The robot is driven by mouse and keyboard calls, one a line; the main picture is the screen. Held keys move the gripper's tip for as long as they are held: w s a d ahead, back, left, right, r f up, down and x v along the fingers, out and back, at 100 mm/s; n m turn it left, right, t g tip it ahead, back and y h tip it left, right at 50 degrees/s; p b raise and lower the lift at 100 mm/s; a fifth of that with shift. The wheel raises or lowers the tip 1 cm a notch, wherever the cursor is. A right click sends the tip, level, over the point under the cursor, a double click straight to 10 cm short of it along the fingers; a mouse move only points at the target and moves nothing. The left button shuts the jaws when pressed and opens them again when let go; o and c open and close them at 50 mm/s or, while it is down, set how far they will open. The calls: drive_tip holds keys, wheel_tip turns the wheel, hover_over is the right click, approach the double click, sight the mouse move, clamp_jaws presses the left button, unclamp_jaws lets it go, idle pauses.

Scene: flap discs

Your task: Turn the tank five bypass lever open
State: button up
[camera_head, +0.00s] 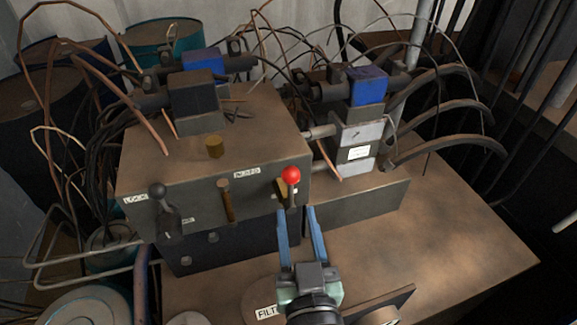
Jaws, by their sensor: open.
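A lever with a red ball knob (291,175) stands upright on the right front of the brown metal block. A lever with a black knob (158,189) is at the block's left, and a plain brown handle (226,201) sits between them. No readable label shows which of these is the tank five bypass lever. My gripper (304,212) is open and empty, with two blue fingers pointing up and away. Its fingertips are just below the red knob in the picture, close to that lever's lower part; I cannot tell whether they touch it.
The brown block (150,160) has small white labels. Blue-capped valves (366,85), hoses and loose wires crowd its top and right. A brown table top (440,240) is clear at the right. A label partly hidden beside my gripper reads "FILT" (267,312). Drums (155,42) stand behind.

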sight(289, 171)
drive_tip(key=w+p, duration=0.1)
drive_tip(key=w, duration=0.2)
drive_tip(key=w+a+p, duration=0.1)
drive_tip(key=w, duration=0.3)
drive_tip(key=w+p, duration=0.1)
drive_tip(key=w, duration=0.3)
drive_tip(key=shift+w+a+r, duration=0.1)
drive_tip(key=shift+a, duration=0.1)
clamp_jaws()
idle(1.0)
